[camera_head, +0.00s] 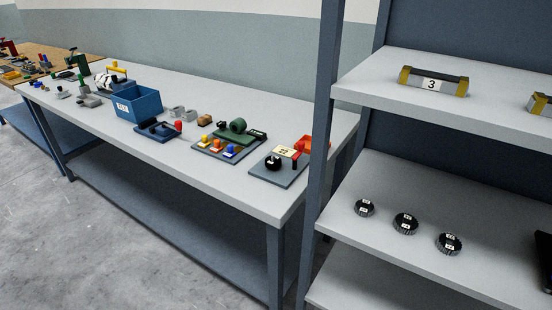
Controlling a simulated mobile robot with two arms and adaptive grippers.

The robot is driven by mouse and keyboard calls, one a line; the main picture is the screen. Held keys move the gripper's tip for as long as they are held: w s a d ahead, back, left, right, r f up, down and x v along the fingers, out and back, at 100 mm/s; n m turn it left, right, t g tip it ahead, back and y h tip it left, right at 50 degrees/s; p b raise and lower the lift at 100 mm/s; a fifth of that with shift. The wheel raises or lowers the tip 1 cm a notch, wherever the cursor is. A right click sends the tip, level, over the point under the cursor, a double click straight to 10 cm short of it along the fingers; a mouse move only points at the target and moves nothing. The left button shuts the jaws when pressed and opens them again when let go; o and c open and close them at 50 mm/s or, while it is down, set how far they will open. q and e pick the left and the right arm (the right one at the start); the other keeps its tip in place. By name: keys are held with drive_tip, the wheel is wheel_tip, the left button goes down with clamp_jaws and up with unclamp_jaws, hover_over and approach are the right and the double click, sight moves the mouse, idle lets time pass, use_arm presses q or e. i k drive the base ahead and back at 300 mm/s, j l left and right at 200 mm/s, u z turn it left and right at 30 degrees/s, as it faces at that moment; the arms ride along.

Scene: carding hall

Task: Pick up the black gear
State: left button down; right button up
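Three black gears lie in a slanting row on the middle shelf of the rack at the right. The left gear (364,208) is the smallest looking, the middle gear (405,224) is larger, and the right gear (448,244) is nearest the shelf's front. Each carries small white labels too small to read. A black round part (273,163) sits on a grey board on the long table; I cannot tell if it is a gear. Neither of my grippers shows in this view.
The rack's upper shelf (380,88) holds a yellow-ended block marked 3 (433,82). A dark object (543,262) is cut off at the right edge. The long table (240,196) bears a blue bin (137,103) and several part boards. Floor (110,235) is clear at lower left.

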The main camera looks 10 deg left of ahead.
sight(271, 166)
drive_tip(key=i+j+z, duration=0.15)
drive_tip(key=j, duration=0.15)
drive_tip(key=i+j+z, duration=0.15)
drive_tip(key=j, duration=0.2)
drive_tip(key=i+j+z, duration=0.15)
drive_tip(key=j, duration=0.2)
drive_tip(key=i+j+z, duration=0.15)
drive_tip(key=j, duration=0.2)
drive_tip(key=k, duration=0.05)
